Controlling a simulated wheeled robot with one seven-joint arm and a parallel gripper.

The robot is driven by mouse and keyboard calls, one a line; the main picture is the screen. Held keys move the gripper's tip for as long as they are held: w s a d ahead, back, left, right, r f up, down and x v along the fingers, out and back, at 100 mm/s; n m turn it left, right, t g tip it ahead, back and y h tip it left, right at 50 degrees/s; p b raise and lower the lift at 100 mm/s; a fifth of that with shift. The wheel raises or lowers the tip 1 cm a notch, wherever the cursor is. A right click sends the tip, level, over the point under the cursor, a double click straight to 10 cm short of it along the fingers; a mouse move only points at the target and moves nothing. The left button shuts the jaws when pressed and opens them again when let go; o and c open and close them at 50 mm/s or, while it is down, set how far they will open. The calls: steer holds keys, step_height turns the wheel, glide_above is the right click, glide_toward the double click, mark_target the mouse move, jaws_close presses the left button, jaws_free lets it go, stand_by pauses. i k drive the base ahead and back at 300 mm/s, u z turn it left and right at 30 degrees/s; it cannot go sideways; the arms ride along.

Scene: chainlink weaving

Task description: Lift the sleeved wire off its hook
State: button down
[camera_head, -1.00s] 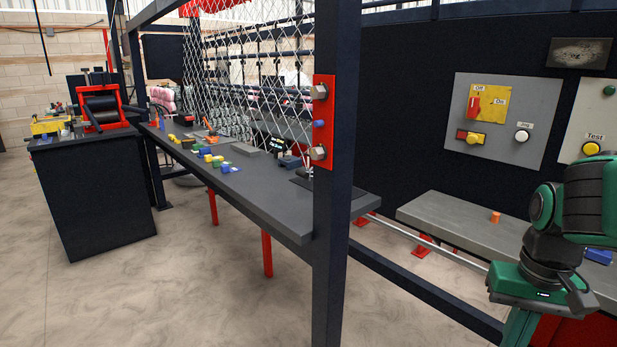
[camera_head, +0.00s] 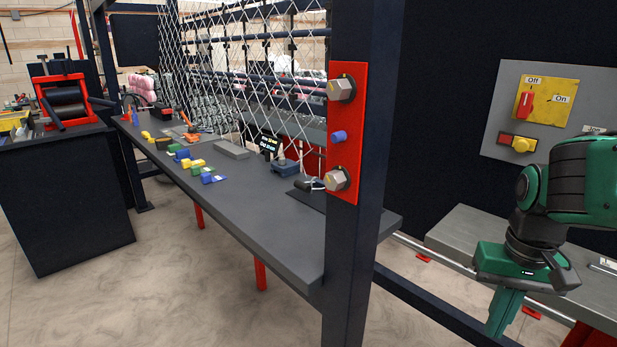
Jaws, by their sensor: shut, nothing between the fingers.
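My gripper (camera_head: 503,328) hangs at the lower right, pointing down in front of the grey bench on that side. Its green fingers are together and hold nothing. I cannot make out a sleeved wire or its hook with certainty. A red plate (camera_head: 347,90) on the near dark post carries two large bolts and a blue peg (camera_head: 339,136). A wire mesh (camera_head: 235,70) hangs behind the post, over the long table. My gripper is well to the right of the post and touches none of these.
A low rail runs right of the post. The grey bench (camera_head: 465,230) stands below a switch panel (camera_head: 500,125). Open floor (camera_head: 150,280) lies in front.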

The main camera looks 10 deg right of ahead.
mark_target(303, 186)
steer(key=i, duration=0.15)
steer(key=k, duration=1.3)
steer(key=u, duration=0.55)
steer(key=i, duration=1.85)
steer(key=z, duration=0.25)
